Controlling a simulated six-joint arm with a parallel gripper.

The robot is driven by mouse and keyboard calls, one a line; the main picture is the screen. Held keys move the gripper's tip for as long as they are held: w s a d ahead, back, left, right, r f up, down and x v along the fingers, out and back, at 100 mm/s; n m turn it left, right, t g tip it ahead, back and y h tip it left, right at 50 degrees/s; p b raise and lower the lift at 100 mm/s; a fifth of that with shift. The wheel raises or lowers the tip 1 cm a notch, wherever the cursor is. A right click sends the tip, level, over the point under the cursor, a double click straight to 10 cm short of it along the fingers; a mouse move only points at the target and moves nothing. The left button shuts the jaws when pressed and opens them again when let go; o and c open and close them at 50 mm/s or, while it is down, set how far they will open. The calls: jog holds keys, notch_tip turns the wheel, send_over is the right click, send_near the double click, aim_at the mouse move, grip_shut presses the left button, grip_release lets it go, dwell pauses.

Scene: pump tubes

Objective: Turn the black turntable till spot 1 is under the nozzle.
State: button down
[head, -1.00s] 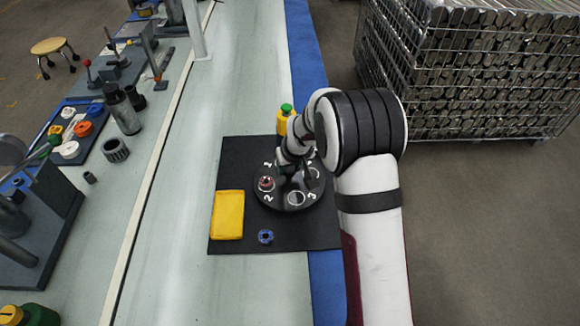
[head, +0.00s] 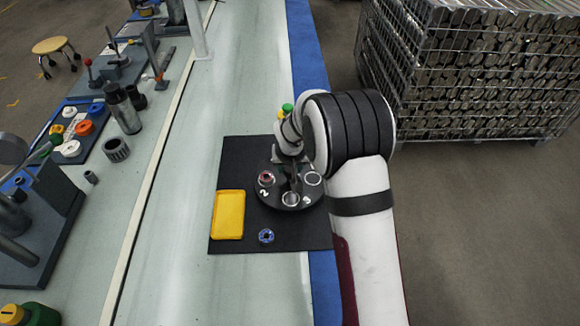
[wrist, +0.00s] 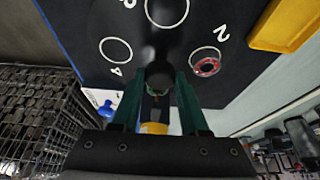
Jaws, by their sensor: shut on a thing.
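The black turntable (head: 272,199) sits on a dark mat, with pale ringed spots near its rim. Spot 2 (head: 266,178) is at its left and carries a small red ring-like part, which also shows in the wrist view (wrist: 207,66). Spot 3 (head: 291,198) is at the front, and spot 4 (wrist: 116,50) shows in the wrist view. Spot 1 is hidden behind my gripper and arm. My gripper (wrist: 160,85) is shut on the dark upright knob (wrist: 159,70) of the turntable. I cannot make out the nozzle.
A yellow tray (head: 228,215) and a small blue ring part (head: 266,236) lie on the mat (head: 235,160). A yellow bottle with a green cap (head: 287,107) stands behind the turntable. A wire crate of metal parts (head: 480,70) stands at right.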

jog(key=shift+c, duration=2.1)
grip_release()
jog(key=v, duration=1.5)
jog(key=shift+r, duration=0.4)
jog(key=shift+s, duration=0.1)
